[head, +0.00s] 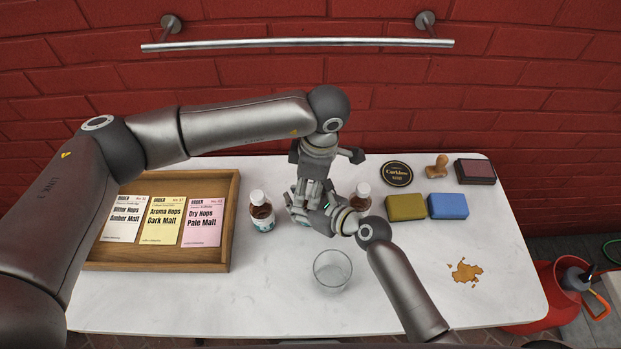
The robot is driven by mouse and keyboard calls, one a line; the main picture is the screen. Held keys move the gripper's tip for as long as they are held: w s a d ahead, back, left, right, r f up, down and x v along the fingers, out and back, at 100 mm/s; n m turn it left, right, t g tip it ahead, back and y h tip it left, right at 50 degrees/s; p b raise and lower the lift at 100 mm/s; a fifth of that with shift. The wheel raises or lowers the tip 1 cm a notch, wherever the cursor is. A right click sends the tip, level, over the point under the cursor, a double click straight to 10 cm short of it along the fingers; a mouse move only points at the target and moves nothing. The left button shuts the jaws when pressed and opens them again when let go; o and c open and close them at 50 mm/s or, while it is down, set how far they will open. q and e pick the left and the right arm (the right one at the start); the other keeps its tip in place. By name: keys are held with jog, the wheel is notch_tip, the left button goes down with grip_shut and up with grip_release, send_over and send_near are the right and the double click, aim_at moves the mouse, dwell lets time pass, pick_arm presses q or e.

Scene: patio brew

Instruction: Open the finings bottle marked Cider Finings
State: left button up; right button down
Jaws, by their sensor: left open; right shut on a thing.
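A brown bottle with a white cap (261,211) stands upright right of the wooden tray, its label too small to read. Another white-capped brown bottle (361,197) stands behind my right wrist, partly covered; its label is hidden. I cannot tell which bottle is marked Cider Finings. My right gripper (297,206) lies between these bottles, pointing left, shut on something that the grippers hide. My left gripper (314,186) points down directly above and behind the right one. It is open, its fingertips overlapping the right gripper in the view.
An empty glass (332,271) stands in front of my grippers. Yellow (405,207) and blue (448,206) sponges lie at right, near a brown spill (465,271). A metal rail (300,43) crosses the wall.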

jog(key=shift+r, duration=0.1)
pick_arm(q)
grip_shut()
jog(key=shift+c, duration=0.7)
grip_release()
jog(key=shift+r, duration=2.3)
pick_arm(e)
jog(key=c, duration=0.7)
grip_release()
jog(key=shift+s+d, duration=0.1)
